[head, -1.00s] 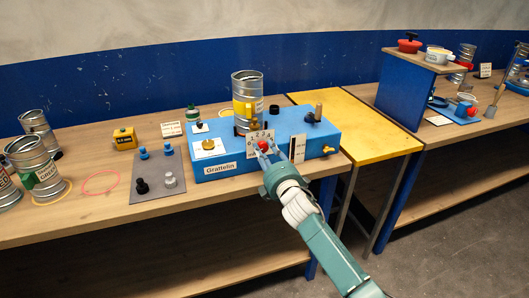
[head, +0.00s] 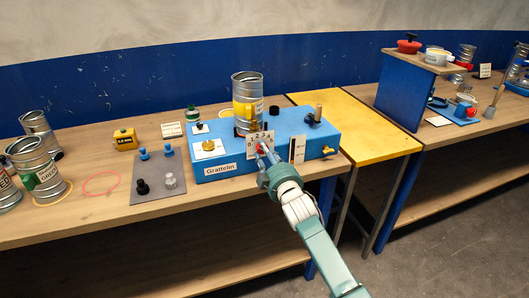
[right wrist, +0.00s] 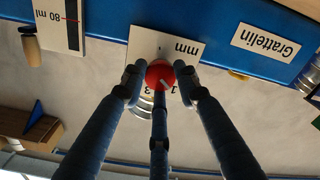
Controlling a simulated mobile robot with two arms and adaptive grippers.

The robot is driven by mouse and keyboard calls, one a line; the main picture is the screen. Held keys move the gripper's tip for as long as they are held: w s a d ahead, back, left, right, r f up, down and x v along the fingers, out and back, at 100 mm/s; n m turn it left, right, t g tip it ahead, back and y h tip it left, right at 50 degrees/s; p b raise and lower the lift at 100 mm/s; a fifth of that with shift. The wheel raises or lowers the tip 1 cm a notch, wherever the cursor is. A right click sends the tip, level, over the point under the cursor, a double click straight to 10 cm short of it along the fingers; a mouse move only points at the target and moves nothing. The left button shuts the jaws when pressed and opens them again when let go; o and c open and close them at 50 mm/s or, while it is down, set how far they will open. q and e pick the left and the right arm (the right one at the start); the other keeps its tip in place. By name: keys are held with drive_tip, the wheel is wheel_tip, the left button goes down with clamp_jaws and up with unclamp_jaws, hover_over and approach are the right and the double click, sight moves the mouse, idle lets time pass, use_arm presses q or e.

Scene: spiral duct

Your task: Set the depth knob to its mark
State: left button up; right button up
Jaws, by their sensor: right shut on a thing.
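The red depth knob (right wrist: 160,74) sits on a white scale plate (right wrist: 190,45) marked "mm" on the front of the blue Grattelin machine (head: 215,173). A pale pointer line shows on the knob's face. In the head view the plate's digits (head: 260,139) stand above the knob, which is mostly covered by the fingers. My right gripper (head: 262,151) is shut on the knob, its fingers around the rim, as the right wrist view (right wrist: 160,80) also shows. Which digit the pointer lines up with cannot be told. My left gripper is not in view.
A tin (head: 248,90) stands on the machine. An "80 ml" gauge (head: 297,149) and a yellow tap (head: 328,150) are to the right of the knob. A grey mat (head: 158,185) with small knobs lies left. The yellow table top (head: 365,140) is clear.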

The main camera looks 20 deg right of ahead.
drive_tip(key=shift+d+m, duration=0.15)
drive_tip(key=shift+m, duration=0.55)
drive_tip(key=shift+f, duration=0.15)
drive_tip(key=o, duration=1.2)
drive_tip(key=shift+m, duration=0.3)
drive_tip(key=shift+c, duration=0.2)
drive_tip(key=s, duration=1.2)
drive_tip(key=shift+d, duration=0.25)
